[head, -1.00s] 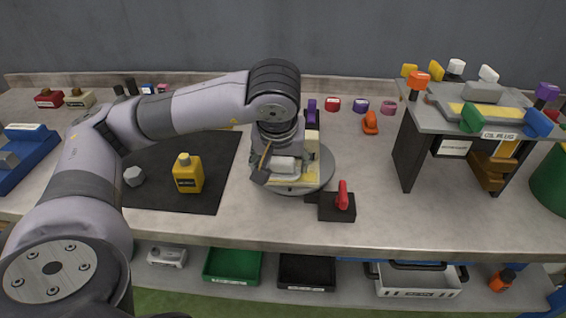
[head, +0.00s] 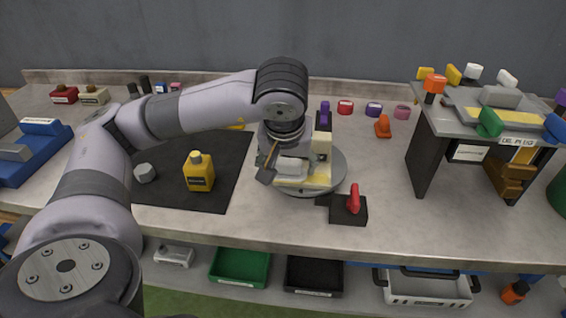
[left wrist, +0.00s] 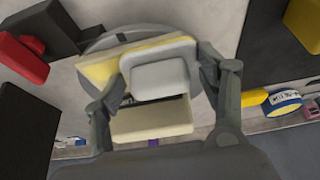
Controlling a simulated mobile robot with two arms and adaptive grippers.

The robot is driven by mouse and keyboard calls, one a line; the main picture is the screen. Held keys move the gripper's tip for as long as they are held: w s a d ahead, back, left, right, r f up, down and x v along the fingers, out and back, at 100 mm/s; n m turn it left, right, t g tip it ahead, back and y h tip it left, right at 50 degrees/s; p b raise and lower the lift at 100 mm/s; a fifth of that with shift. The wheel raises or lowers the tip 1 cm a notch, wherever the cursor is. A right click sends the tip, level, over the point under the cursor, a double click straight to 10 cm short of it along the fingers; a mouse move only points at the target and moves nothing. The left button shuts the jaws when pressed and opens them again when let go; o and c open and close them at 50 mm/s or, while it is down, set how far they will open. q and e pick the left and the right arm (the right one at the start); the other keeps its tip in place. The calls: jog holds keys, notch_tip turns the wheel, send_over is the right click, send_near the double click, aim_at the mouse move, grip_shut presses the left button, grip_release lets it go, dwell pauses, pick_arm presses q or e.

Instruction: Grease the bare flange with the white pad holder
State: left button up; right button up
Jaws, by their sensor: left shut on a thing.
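My left gripper (head: 278,170) is over the round grey turntable (head: 339,173). It is shut on the white pad holder (head: 292,166), with one finger on each side in the left wrist view (left wrist: 163,76). The pad holder lies over a pale yellow slab (head: 308,181), which also shows in the left wrist view (left wrist: 108,66). I cannot tell whether pad and slab touch. A cream block (head: 322,144) stands beside them on the turntable. No surface is clearly readable as the bare flange; the pad and gripper hide part of the slab. My right gripper is not in view.
A black base with a red lever (head: 353,199) stands close in front of the turntable. A grey-topped stand (head: 422,158) is at the right.

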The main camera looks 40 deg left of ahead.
aim_at(322, 175)
pick_arm(q)
jog(key=shift+w+d+f, duration=0.1)
jog(key=shift+w+d, duration=0.1)
jog(key=shift+d, duration=0.2)
jog(key=shift+d, duration=0.1)
jog(key=shift+w+d, duration=0.55)
jog(key=shift+d, duration=0.2)
jog(key=shift+w+d, duration=0.55)
jog(key=shift+d, duration=0.3)
jog(key=shift+w+d, duration=0.5)
jog(key=shift+d, duration=0.4)
